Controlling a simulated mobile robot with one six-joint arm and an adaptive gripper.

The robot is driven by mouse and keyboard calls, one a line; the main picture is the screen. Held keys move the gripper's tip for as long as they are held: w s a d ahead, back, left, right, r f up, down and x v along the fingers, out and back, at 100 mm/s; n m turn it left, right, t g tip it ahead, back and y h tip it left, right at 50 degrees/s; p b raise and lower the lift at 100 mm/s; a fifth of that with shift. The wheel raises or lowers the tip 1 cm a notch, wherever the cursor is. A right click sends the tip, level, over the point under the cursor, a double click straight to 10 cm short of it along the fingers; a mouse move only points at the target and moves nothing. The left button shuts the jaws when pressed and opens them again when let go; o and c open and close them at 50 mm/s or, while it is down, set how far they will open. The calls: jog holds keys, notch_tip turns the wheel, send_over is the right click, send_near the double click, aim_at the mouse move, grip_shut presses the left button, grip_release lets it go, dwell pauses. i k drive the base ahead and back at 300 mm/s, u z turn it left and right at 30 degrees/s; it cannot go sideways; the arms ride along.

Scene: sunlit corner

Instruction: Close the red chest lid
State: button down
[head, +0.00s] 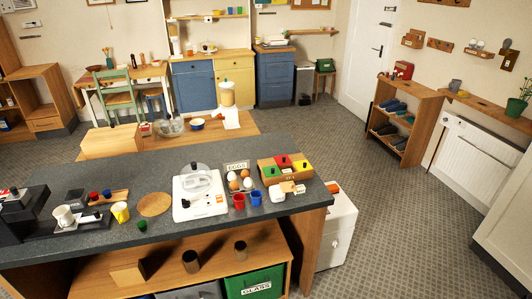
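A small red chest (403,69) stands on top of the wooden shoe rack by the white door, at the upper right. It is small and far off, and I cannot tell how far its lid is open. My gripper is not in view, so nothing shows of its place relative to the chest.
A grey-topped counter (150,237) crosses the foreground, holding cups, an egg tray (239,180) and a box with coloured parts (285,167). The shoe rack (410,100) stands beyond it, left of a radiator (478,160). Patterned floor (385,200) between counter and rack is clear.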

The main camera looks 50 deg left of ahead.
aim_at(283, 160)
jog(key=u, duration=0.45)
jog(key=i, duration=0.65)
jog(key=u, duration=0.75)
jog(key=i, duration=0.8)
jog(key=u, duration=0.35)
